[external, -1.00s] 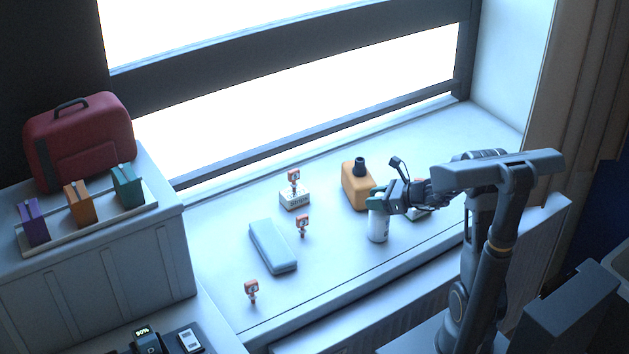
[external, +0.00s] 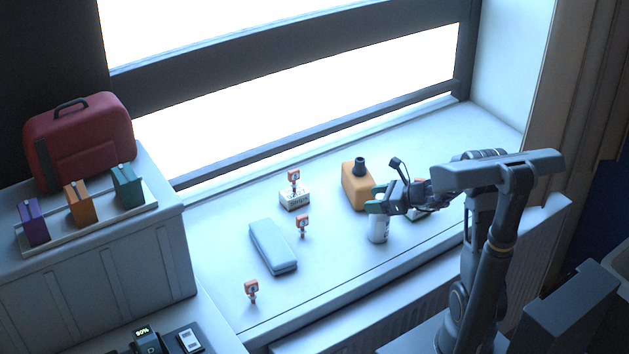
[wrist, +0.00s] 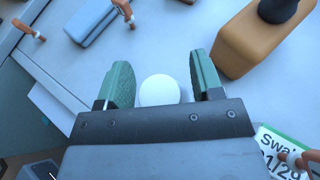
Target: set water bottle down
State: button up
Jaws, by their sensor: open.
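The water bottle (external: 378,229) is a white cylinder standing upright on the windowsill (external: 330,268), its upper part partly hidden by my gripper. In the wrist view its round white top (wrist: 159,90) lies between the two green fingers. My gripper (external: 379,200) is around the bottle's upper part and open. In the wrist view, my gripper (wrist: 160,82) shows a gap between the right finger and the bottle; the left finger is close to it, and I cannot tell if they touch.
An orange bottle with a black cap (external: 355,188) stands just behind. A box labelled "Swabs" (wrist: 280,150) lies close to the right. A pale blue case (external: 272,247) and small orange-topped clips (external: 302,226) are to the left.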

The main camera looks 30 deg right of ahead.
jog(key=v, duration=1.1)
jog(key=s+a+n+g+h, duration=0.3)
jog(key=s+a+n+h, duration=0.1)
jog(key=n, duration=1)
jog(key=s+a+r+n+g+h, duration=0.1)
jog(key=s+a+n+g+h, duration=0.2)
jog(key=n, duration=1.2)
jog(key=s+a+g, duration=0.1)
jog(key=s+a, duration=0.2)
jog(key=s, duration=0.1)
jog(key=shift+s+h, duration=0.4)
jog(key=shift+a, duration=0.1)
